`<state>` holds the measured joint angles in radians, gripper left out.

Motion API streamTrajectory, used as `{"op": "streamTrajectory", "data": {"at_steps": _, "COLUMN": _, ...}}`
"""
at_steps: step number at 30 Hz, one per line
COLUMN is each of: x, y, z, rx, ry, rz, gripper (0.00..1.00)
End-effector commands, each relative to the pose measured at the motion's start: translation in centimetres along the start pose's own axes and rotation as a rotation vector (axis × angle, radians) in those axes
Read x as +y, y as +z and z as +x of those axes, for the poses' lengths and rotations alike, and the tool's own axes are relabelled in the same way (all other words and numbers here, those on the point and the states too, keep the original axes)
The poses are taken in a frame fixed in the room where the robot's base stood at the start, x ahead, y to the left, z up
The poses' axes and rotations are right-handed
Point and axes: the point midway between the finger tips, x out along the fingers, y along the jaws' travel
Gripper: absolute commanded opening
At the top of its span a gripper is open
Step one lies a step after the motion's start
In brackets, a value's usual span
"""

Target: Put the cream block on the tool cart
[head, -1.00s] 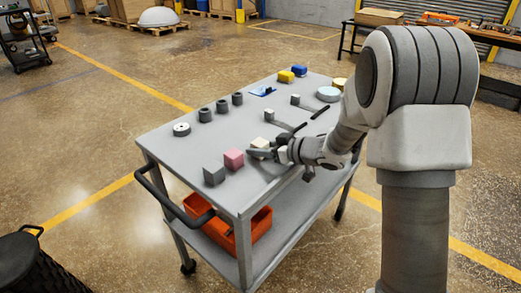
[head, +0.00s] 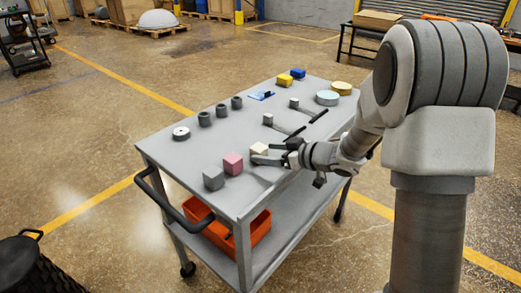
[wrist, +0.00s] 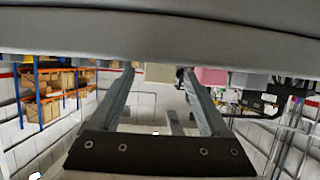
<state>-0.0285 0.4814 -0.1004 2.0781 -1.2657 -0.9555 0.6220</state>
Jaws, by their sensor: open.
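The cream block (head: 259,149) sits on the grey top of the tool cart (head: 185,163), close to the right-hand long edge. My gripper (head: 268,155) is low over the cart top at the block, its fingers pointing left and spread apart. In the wrist view the cream block (wrist: 157,73) shows between the two open fingertips, with the cart top as a grey band above it. I cannot tell whether either finger touches the block.
A pink block (head: 233,163) and a grey block (head: 213,178) stand left of the cream block. Two hammers (head: 283,128), several dark cylinders (head: 221,108) and round discs (head: 327,98) lie further back. An orange bin (head: 230,220) is on the lower shelf.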

Motion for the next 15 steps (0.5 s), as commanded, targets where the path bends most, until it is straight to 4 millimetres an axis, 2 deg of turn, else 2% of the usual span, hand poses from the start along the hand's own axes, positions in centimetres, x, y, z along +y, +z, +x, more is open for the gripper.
{"op": "streamTrajectory", "data": {"at_steps": 1, "x": 0.2, "y": -0.3, "z": -1.4, "rx": 0.000, "ry": 0.006, "rz": 0.002, "gripper": 0.80}}
{"op": "streamTrajectory", "data": {"at_steps": 6, "x": 0.2, "y": -0.3, "z": -5.1, "rx": 0.000, "ry": 0.005, "rz": 0.002, "gripper": 0.80}}
{"op": "streamTrajectory", "data": {"at_steps": 10, "x": 0.1, "y": -0.2, "z": -7.0, "rx": 0.000, "ry": 0.003, "rz": 0.002, "gripper": 0.80}}
{"op": "streamTrajectory", "data": {"at_steps": 15, "x": 0.1, "y": -0.1, "z": -8.3, "rx": 0.000, "ry": 0.002, "rz": 0.001, "gripper": 0.80}}
